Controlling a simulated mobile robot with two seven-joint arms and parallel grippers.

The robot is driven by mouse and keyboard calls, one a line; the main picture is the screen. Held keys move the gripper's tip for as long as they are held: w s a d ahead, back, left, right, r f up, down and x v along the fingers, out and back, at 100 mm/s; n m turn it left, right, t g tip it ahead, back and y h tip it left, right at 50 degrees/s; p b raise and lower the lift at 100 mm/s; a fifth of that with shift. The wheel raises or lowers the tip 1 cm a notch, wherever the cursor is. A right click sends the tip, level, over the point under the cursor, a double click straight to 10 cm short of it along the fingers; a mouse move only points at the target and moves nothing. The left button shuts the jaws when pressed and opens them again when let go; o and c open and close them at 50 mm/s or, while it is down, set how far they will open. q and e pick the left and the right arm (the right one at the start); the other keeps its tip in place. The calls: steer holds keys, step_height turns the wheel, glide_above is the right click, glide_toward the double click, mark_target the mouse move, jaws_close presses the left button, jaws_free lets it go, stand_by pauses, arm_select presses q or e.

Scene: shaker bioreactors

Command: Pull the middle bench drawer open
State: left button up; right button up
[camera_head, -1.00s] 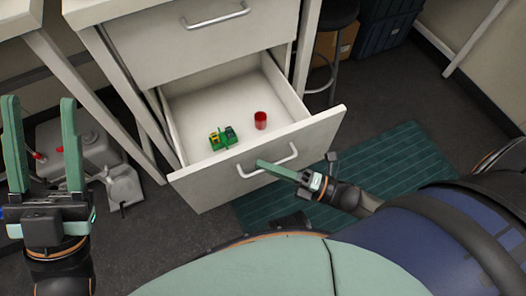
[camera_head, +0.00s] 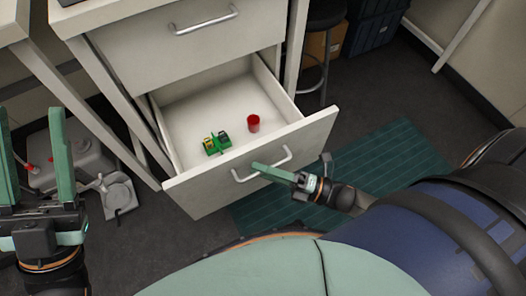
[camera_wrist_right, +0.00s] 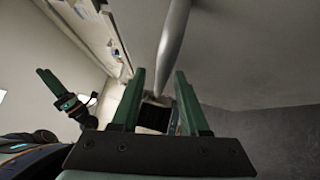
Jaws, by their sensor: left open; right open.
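A white bench drawer (camera_head: 207,192) stands pulled well out below a shut drawer (camera_head: 187,57). Its metal bar handle (camera_head: 286,155) is on the outer front. My right gripper (camera_head: 293,165) is at this handle in the head view, with one finger lying across it. In the right wrist view the handle bar (camera_wrist_right: 173,45) passes between the two open green fingers of my right gripper (camera_wrist_right: 160,85); I cannot tell whether they touch it. My left gripper (camera_head: 33,122) is open and empty at the left edge of the head view.
A green part (camera_head: 216,144) and a red cup (camera_head: 253,123) are inside the open drawer. A grey device (camera_head: 118,195) stands on the floor at left. A green mat (camera_head: 385,160) lies to the right. A stool (camera_head: 325,12) stands behind.

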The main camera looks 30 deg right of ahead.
arm_select(q)
steer(key=shift+w+a+f+n+y+p, duration=0.15)
steer(key=shift+w+f+n+y+p, duration=0.25)
steer(key=shift+w+f+n+y, duration=0.5)
arm_select(e)
steer(key=v, duration=1.2)
steer(key=shift+s+d, duration=0.15)
steer(key=shift+d, duration=0.05)
arm_select(q)
steer(key=shift+s+r, duration=0.25)
steer(key=shift+r, duration=0.2)
